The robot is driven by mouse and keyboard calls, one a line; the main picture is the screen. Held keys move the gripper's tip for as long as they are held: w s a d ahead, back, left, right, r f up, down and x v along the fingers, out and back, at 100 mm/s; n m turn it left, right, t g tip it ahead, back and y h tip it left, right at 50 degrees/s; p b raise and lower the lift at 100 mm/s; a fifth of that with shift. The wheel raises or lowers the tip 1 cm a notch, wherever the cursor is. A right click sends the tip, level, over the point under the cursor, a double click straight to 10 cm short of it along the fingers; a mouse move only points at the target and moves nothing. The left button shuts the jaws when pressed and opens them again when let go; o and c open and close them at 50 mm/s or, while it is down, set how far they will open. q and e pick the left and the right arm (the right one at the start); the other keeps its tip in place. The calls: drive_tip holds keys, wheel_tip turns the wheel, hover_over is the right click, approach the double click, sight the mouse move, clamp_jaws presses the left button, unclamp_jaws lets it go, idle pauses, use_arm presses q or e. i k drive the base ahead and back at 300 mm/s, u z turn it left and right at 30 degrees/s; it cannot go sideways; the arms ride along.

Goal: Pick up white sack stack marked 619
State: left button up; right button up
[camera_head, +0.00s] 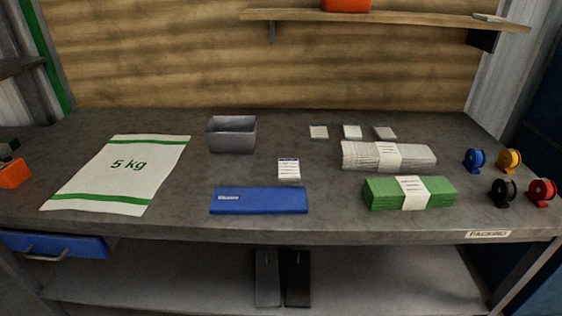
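A white sack stack (360,156) with a pale paper band (389,156) around its middle lies on the right part of the grey workbench. The marking on the band is too small to read, so I cannot tell whether it says 619. A green sack stack (440,190) with a white band lies just in front of it, apart from it by a narrow gap. Neither of my grippers shows in the head view.
A flat sack (127,166) printed "5 kg" lies left. A grey bin (231,135), blue case (259,201), label pad (289,169) and small pads (352,132) sit mid-bench. Coloured tape rolls (509,160) stand right. A shelf (390,17) hangs above.

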sight(386, 157)
drive_tip(key=u, duration=0.85)
drive_tip(key=k, duration=0.5)
drive_tip(key=z, duration=1.35)
drive_tip(key=i, duration=0.4)
